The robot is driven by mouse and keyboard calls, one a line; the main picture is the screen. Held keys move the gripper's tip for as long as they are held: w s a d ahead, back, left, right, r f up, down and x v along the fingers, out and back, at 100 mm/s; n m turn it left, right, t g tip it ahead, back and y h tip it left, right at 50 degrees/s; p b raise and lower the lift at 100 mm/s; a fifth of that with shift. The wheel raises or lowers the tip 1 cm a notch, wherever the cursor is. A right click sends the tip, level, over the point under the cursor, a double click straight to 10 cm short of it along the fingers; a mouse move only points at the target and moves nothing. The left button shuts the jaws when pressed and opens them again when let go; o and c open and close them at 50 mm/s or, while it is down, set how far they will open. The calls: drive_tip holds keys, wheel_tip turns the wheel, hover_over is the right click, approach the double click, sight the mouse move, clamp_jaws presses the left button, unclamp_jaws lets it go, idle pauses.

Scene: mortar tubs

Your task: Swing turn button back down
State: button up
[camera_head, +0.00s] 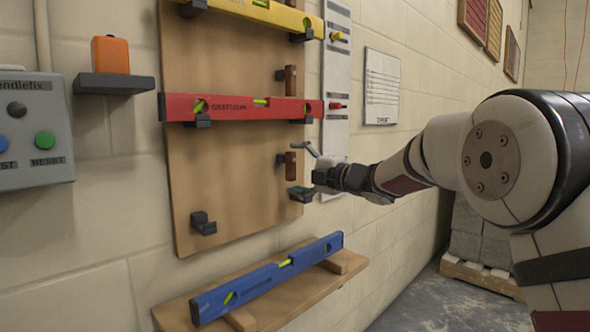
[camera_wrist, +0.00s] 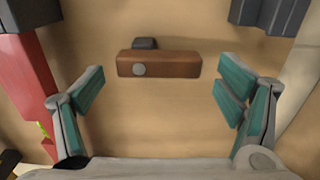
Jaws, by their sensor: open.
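The lower turn button (camera_head: 291,166) is a small brown wooden bar on the board, standing upright in the head view. In the wrist view the turn button (camera_wrist: 175,64) lies crosswise, its round grey pivot near its left end, beside a dark block (camera_wrist: 145,43). My gripper (camera_head: 303,170) is open in front of it; in the wrist view my gripper (camera_wrist: 158,84) has its teal-padded fingers spread to either side of the bar, apart from it. An upper turn button (camera_head: 291,78) also stands upright. The blue level (camera_head: 268,283) lies on the shelf below.
The red level (camera_head: 233,107) and yellow level (camera_head: 260,14) sit on brackets on the wooden board (camera_head: 215,180). An empty black bracket (camera_head: 203,223) is at lower left. A grey control box (camera_head: 30,130) and a small shelf (camera_head: 113,84) with an orange block are further left.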

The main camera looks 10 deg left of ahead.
drive_tip(key=v, duration=1.1)
drive_tip(key=shift+s+d, duration=0.1)
drive_tip(key=shift+d, duration=0.05)
